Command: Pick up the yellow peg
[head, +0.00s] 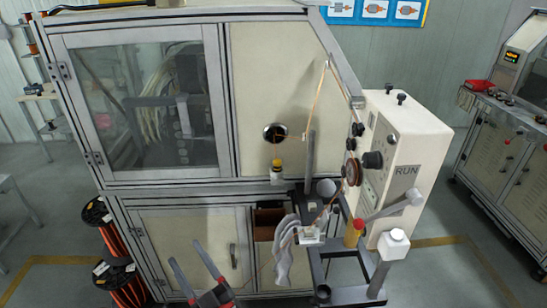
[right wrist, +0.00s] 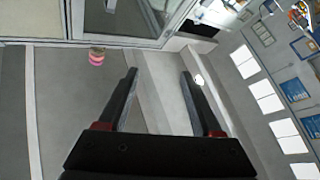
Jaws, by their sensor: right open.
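A short yellow cylinder with a red top (head: 353,233) stands on the dark stand at the right front of the machine in the head view. A smaller upright piece with a yellow band (head: 276,164) sits on the machine's ledge below the round hole. I cannot tell for sure which of the two is the yellow peg. My right gripper (head: 185,253) is open and empty at the bottom, in front of the lower cabinet and apart from both. Its spread fingers also show in the right wrist view (right wrist: 158,77), with nothing between them. My left gripper is not in view.
The winding machine (head: 262,80) fills the middle, with a control box (head: 408,150) at its right. Orange wire spools (head: 97,213) stand at the left.

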